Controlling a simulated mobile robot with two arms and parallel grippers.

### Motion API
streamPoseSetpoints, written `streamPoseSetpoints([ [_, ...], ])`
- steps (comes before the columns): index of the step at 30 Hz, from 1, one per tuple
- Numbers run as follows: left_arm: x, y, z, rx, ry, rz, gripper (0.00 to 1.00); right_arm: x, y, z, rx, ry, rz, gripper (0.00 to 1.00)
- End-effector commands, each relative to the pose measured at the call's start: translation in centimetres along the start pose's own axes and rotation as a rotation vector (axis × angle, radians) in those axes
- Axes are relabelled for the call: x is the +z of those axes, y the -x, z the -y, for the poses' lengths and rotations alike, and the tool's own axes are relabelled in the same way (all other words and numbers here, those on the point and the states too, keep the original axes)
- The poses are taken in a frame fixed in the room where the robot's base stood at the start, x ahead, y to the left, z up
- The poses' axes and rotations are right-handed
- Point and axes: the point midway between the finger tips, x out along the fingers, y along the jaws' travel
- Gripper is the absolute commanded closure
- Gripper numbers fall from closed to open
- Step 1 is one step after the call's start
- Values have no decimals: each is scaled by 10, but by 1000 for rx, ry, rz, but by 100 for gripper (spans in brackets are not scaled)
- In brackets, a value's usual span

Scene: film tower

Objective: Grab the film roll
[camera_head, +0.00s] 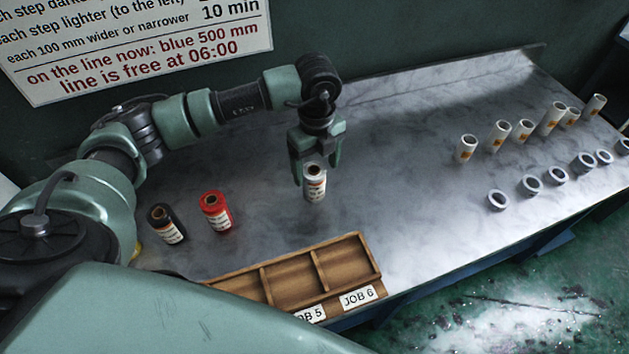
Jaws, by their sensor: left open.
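A white film roll (315,186) with a printed label stands upright on the metal bench (420,215), near its middle. A red film roll (215,212) and a black film roll (167,224) stand upright to its left, both labelled. My left gripper (316,168) points down over the white roll, with its fingers open on either side of the roll's upper part. Whether the fingers touch the roll cannot be told. My right gripper is not in view.
A wooden tray (352,236) with compartments, labelled JOB 5 and JOB 6, lies at the bench's front edge. Several white tubes (501,136) and grey rings (531,185) stand at the right. The bench between them and my gripper is clear. A printed sign (135,40) hangs behind.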

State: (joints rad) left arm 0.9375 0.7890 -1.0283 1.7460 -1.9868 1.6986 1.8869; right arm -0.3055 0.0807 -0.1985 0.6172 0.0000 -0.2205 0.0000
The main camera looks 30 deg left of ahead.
Motion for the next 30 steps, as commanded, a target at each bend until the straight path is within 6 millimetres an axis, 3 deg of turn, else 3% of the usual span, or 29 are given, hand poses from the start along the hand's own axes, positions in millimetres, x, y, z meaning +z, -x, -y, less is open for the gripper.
streamPoseSetpoints([
  [18,6,-73,-2,3,0,-1,25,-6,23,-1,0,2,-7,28],
  [26,7,-78,-1,0,-1,0,25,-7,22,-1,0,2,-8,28],
  [30,7,-78,-1,1,0,0,58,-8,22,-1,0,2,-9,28],
])
